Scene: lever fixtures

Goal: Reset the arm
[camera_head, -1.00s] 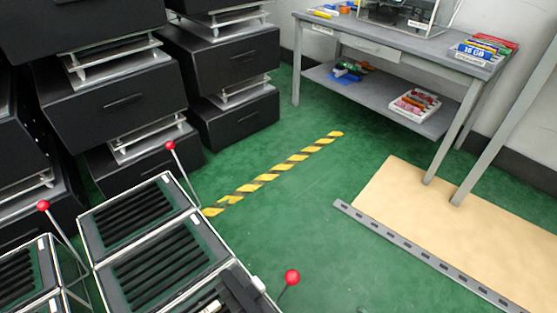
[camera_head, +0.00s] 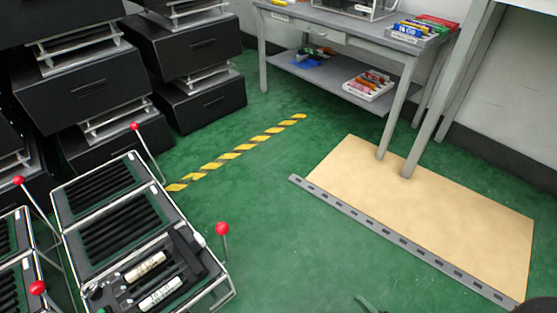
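Metal-framed lever fixtures stand at the lower left. Their levers are thin rods with red ball ends: a back one (camera_head: 134,126), a left one (camera_head: 19,181), a front right one (camera_head: 222,229) and one at the lower left edge (camera_head: 37,288). The back and left rods lean, while the front right rod is nearly upright. The nearest fixture (camera_head: 214,283) holds black parts and two pale labelled cylinders (camera_head: 145,266). No gripper can be made out in this view, and no lever is seen being touched.
Black drawer units (camera_head: 90,90) stand behind the fixtures. A grey workbench (camera_head: 340,88) with trays is at the back. A tan board (camera_head: 420,205) with a slotted metal edge lies at right. Green floor (camera_head: 270,220) is open between, crossed by a yellow-black stripe (camera_head: 240,149).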

